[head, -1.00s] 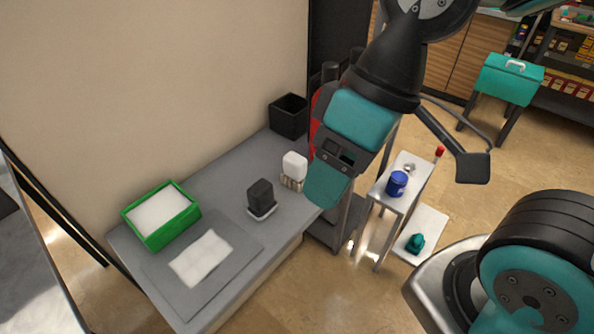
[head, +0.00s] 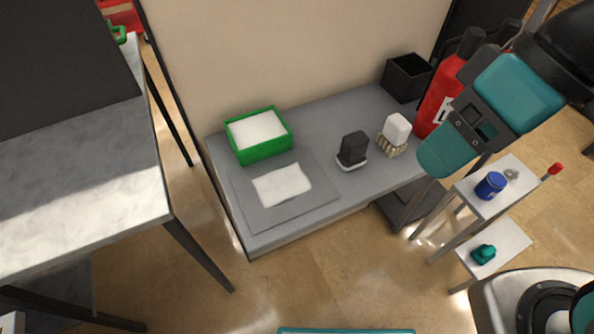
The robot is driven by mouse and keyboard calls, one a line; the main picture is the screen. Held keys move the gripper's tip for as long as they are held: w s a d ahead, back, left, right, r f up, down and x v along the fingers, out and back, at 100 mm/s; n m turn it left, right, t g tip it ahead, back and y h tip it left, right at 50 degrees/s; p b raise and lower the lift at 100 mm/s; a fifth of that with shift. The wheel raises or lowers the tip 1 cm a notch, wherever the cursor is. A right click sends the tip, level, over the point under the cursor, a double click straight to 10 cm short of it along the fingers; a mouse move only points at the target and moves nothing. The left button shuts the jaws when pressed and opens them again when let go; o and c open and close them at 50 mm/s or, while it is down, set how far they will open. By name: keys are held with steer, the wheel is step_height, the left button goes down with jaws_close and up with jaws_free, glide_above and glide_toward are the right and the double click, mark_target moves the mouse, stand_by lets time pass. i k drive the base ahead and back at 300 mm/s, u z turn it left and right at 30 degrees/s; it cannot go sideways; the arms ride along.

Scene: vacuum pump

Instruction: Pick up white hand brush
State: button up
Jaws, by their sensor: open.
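The white hand brush (head: 397,129) stands upright on the grey bench, white block on top and tan bristles below. A dark hand brush (head: 354,147) with a white base stands just left of it. My gripper (head: 448,152), at the end of the teal and black arm, appears to the right of the white brush in the picture. It hangs above the bench's right end, apart from the brush. It holds nothing that I can see. Its fingertips are not clearly shown.
The grey bench (head: 325,190) also holds a green tray (head: 264,151) of white material, a white cloth (head: 282,185) and a black bin (head: 407,77). A red fire extinguisher (head: 436,101) stands behind my arm. A small shelf (head: 507,248) is at right, a large table (head: 70,190) at left.

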mark_target(396, 130)
steer(key=k, duration=0.5)
steer(key=u, duration=0.8)
steer(key=i, duration=0.75)
steer(key=z, duration=1.1)
